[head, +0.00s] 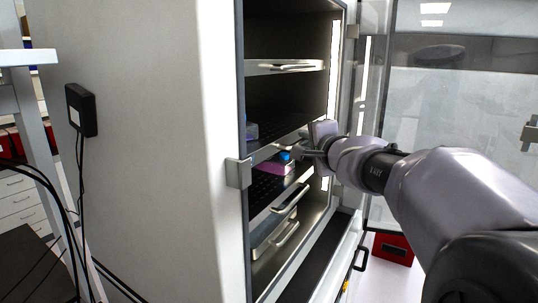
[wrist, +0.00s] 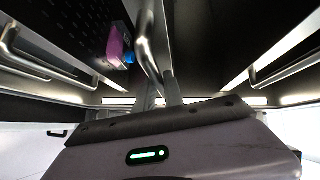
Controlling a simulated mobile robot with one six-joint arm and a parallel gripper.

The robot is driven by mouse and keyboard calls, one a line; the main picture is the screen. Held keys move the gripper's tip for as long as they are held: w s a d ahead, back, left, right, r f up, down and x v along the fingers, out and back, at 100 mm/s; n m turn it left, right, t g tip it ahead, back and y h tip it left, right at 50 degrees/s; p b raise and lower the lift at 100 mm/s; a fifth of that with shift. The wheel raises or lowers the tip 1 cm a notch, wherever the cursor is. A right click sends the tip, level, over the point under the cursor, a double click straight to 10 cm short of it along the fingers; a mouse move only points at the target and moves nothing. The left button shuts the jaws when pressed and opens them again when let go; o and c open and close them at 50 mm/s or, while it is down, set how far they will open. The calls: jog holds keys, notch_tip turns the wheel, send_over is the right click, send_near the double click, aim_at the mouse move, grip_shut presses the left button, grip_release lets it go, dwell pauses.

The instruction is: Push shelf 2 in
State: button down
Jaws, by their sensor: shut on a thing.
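Inside the open cabinet (head: 120,35), several dark shelves with metal fronts and bar handles sit one above another. My gripper (head: 310,150) is at the front edge of the second shelf from the top (head: 262,152). In the wrist view, my gripper's fingers (wrist: 166,92) are closed on a curved metal handle bar (wrist: 148,58). My gripper and wrist hide most of this handle in the head view. I see no number on any shelf.
The top shelf (head: 285,67) and a lower shelf handle (head: 291,199) are close by. The open glass door (head: 460,110) stands to the right. The cabinet's left side wall is near.

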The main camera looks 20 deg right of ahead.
jog(key=shift+w+a+b, duration=0.4)
jog(key=shift+w+a, duration=0.3)
jog(key=shift+w, duration=0.1)
jog(key=shift+r, duration=0.1)
jog(key=c, duration=1.7)
grip_release()
jog(key=shift+w+a, duration=0.1)
jog(key=s, duration=0.5)
jog(key=s+a+r, duration=0.1)
jog(key=s, duration=0.5)
jog(key=s+r+p, duration=0.1)
jog(key=s, duration=0.5)
jog(key=shift+s+a+r, duration=0.1)
jog(key=shift+a, duration=0.15)
